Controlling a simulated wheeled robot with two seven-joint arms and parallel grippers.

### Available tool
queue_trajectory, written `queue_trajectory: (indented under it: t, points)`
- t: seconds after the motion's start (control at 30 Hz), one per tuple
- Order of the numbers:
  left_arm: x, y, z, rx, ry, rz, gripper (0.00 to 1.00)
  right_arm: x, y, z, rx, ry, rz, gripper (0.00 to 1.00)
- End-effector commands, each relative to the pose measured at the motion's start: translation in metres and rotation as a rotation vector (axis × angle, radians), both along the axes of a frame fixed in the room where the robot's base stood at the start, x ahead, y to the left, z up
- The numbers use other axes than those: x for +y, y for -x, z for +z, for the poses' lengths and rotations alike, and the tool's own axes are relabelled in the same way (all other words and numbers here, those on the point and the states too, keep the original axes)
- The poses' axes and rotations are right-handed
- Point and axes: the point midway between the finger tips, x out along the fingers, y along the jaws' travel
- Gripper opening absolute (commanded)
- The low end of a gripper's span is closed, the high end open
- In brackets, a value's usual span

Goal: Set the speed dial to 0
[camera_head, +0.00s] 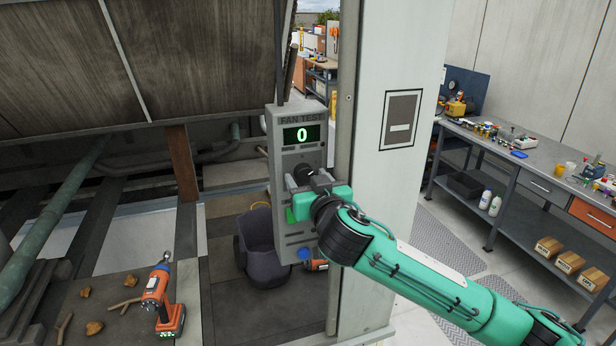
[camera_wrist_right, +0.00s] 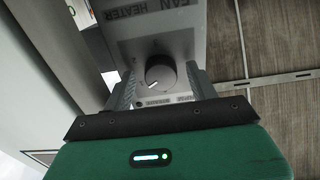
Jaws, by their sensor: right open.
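The grey control box (camera_head: 283,155) labelled FAN TEST hangs by the pale pillar, with a green-lit display (camera_head: 301,135) reading 0. In the right wrist view, the dark round speed dial (camera_wrist_right: 160,72) has a white pointer mark at its lower left side. The fingers of my right gripper (camera_wrist_right: 161,82) stand apart on either side of the dial; I cannot tell whether they touch it. In the head view my right gripper (camera_head: 302,180) is at the box face and largely hides the dial. My left gripper is not in view.
The pillar (camera_head: 395,190) stands just right of the box. A workbench (camera_head: 490,140) stands at right.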

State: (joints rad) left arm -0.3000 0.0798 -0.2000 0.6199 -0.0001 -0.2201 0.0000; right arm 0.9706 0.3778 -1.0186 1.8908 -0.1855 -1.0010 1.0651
Motion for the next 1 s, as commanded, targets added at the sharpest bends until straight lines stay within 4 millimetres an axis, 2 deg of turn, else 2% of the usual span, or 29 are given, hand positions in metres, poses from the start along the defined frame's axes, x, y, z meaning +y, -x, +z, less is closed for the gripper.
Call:
queue_trajectory:
  t: [0.17, 0.4, 0.73, 1.0]
  points:
    - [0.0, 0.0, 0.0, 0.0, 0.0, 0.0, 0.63, 0.0, 0.0, 0.0, 0.0, 0.0, 0.0, 0.58]
    - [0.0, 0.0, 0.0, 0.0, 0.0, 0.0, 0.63, 0.0, 0.0, 0.0, 0.0, 0.0, 0.0, 0.14]
    - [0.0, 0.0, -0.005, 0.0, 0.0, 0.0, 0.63, 0.0, 0.001, -0.002, -0.009, 0.032, 0.001, 0.14]
    - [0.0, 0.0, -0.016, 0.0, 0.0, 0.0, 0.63, 0.0, 0.001, -0.003, -0.056, 0.174, 0.001, 0.14]
